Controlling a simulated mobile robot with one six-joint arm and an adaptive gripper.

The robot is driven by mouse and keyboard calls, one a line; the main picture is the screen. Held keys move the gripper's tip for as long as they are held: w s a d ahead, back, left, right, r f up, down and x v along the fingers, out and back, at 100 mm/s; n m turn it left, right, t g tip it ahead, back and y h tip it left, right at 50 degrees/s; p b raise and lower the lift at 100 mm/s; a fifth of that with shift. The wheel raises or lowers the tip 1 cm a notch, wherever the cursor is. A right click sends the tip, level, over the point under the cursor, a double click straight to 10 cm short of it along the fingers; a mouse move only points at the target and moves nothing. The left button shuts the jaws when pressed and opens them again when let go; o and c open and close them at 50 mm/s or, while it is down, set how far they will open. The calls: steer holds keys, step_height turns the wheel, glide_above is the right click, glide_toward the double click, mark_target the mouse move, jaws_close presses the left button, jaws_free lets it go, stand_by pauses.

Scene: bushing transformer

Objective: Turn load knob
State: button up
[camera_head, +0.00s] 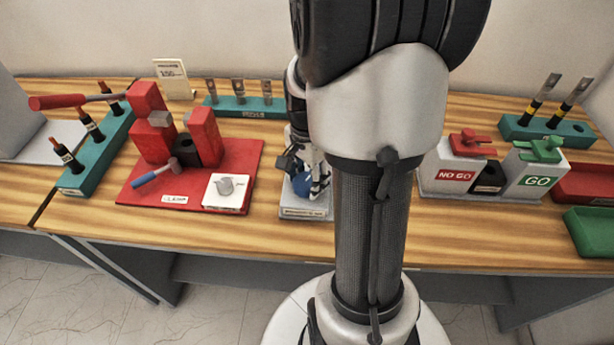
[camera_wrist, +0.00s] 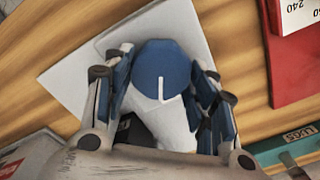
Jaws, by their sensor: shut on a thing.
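The load knob (camera_wrist: 162,66) is a blue round knob with a white pointer line, seen in the wrist view between my fingers. It sits on a white-grey base plate (camera_wrist: 75,85). My gripper (camera_wrist: 160,88) is shut on the knob, with one finger on each side. In the head view my gripper (camera_head: 308,178) is at the knob on the grey base (camera_head: 305,212), just left of my arm. My fingers and arm hide part of the knob there.
A red fixture (camera_head: 185,170) with a white dial plate (camera_head: 226,192) stands to the left. NO GO (camera_head: 455,178) and GO (camera_head: 537,180) boxes stand to the right. Teal racks (camera_head: 245,107) hold parts at the back. The table front is clear.

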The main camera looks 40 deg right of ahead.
steer(key=shift+c, duration=1.3)
steer(key=shift+n, duration=0.3)
steer(key=n+p, duration=0.1)
steer(key=n, duration=0.1)
steer(key=shift+r+n+p, duration=0.1)
steer(key=shift+n+p, duration=0.2)
steer(key=n+p, duration=0.1)
steer(key=n, duration=0.2)
steer(key=shift+w+n, duration=0.1)
steer(key=shift+n, duration=0.2)
steer(key=n+p, duration=0.1)
steer(key=n, duration=0.2)
steer(key=shift+a+n, duration=0.1)
steer(key=shift+n, duration=0.2)
steer(key=n+p, duration=0.1)
steer(key=n, duration=0.4)
steer(key=shift+w+a+p, duration=0.1)
steer(key=shift+p, duration=0.3)
steer(key=n, duration=0.5)
steer(key=shift+a+p, duration=0.1)
steer(key=shift+p, duration=0.3)
steer(key=shift+n, duration=0.3)
